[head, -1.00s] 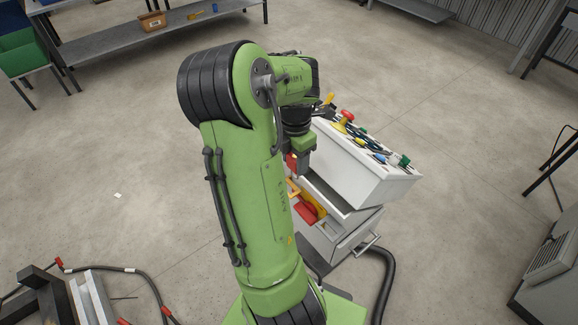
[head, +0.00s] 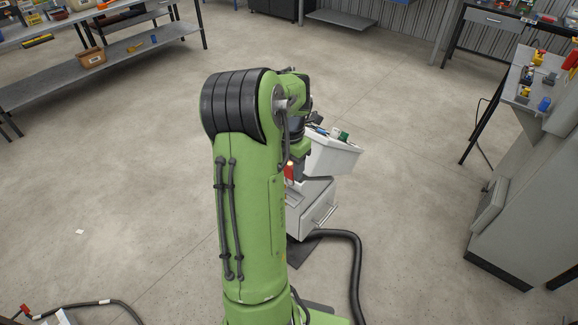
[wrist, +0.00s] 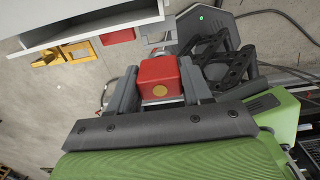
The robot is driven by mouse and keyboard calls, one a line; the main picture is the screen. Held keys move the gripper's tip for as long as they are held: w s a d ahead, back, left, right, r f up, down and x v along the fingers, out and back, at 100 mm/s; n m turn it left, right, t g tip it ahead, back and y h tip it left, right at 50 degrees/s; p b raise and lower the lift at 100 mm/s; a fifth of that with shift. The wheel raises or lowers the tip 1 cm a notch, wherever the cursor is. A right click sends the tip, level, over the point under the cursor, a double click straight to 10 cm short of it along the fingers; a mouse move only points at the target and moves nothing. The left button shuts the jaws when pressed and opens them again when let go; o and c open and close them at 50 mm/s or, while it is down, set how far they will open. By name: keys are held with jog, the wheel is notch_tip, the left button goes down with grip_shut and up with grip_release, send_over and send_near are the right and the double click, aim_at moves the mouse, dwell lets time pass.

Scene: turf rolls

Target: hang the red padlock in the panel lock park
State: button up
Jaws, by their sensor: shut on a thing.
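The red padlock (wrist: 160,79) is between the two fingers of my gripper (wrist: 158,88) in the wrist view. In the head view the padlock (head: 289,171) is a small red patch beside my arm, and my gripper (head: 295,166) is mostly hidden by the arm. A grey cabinet (head: 530,195) at the right carries coloured parts, including a red one, on its upper ledge (head: 527,88). I cannot tell which part of it is the lock park.
A white trolley (head: 333,155) stands close beside my arm, with a drawer (head: 312,208) below its top. The wrist view shows a yellow item (wrist: 62,54) by its light edge. A dark hose (head: 357,265) lies on the floor. Floor between the trolley and the cabinet is clear.

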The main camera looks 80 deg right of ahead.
aim_at(289, 179)
jog(key=shift+d+f+b, duration=0.1)
jog(key=shift+f+b, duration=1.8)
jog(key=shift+f, duration=0.7)
jog(key=shift+f+b, duration=2.35)
jog(key=shift+f, duration=0.15)
jog(key=o, duration=1.2)
notch_tip(289, 179, up, 16)
jog(key=p, duration=0.5)
jog(key=shift+f, duration=0.1)
